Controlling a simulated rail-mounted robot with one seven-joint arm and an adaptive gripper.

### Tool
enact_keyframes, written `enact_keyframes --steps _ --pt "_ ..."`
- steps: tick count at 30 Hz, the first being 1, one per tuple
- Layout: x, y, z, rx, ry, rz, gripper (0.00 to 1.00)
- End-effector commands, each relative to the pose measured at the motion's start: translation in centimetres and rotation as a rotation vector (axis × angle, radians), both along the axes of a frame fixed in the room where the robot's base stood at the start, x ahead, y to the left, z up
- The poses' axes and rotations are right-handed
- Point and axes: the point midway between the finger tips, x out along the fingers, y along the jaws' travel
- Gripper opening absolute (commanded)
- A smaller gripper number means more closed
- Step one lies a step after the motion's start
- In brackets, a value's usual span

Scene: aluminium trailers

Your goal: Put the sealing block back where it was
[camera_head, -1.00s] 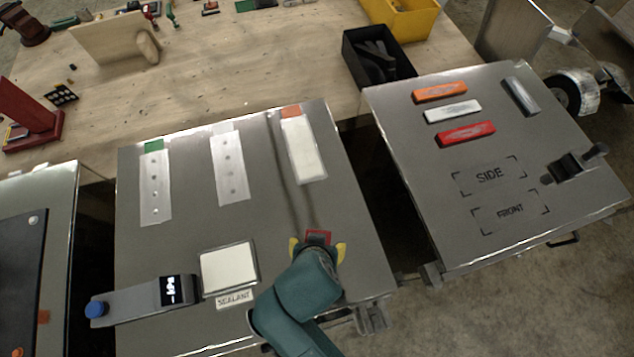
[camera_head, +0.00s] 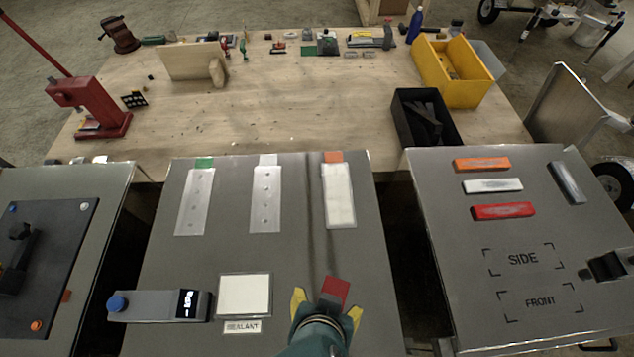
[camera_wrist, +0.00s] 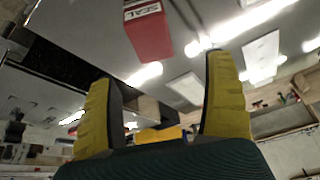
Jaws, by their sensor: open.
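The red sealing block (camera_head: 335,291) is on the middle grey panel, at the front end of two dark streaks. The block's underside is hidden.
A white sealant pad (camera_head: 244,294) and a grey gauge with a blue knob (camera_head: 160,306) lie left of my gripper. Three pale strips (camera_head: 339,196) lie at the panel's back. The right panel (camera_head: 440,240) holds coloured bars. Gaps separate the panels.

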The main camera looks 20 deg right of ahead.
Motion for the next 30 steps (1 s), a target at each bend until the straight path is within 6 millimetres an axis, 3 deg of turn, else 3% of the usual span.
enact_keyframes --steps 2,5,8,9,12,15,16,18,20,28,30 --pt "2.9 0.3 1.4 0.009 -0.121 0.070 0.85" --pt "8.3 0.6 5.7 -0.017 -0.382 0.219 0.85" --pt "13.0 0.7 13.0 -0.112 -0.693 0.366 0.85" --pt "14.2 0.6 16.3 -0.166 -0.817 0.415 0.85" --pt "15.3 0.3 24.7 -0.329 -1.095 0.498 0.85" --pt "14.6 -0.1 31.2 -0.480 -1.296 0.533 0.85" --pt "14.2 -0.1 32.5 -0.514 -1.337 0.538 0.85" --pt "13.6 -0.2 34.6 -0.573 -1.400 0.544 0.85" --pt "13.3 -0.3 35.4 -0.596 -1.424 0.545 0.85" --pt "13.3 -0.2 35.4 -0.599 -1.426 0.546 0.85" --pt "13.3 -0.2 36.8 -0.596 -1.427 0.545 0.85"
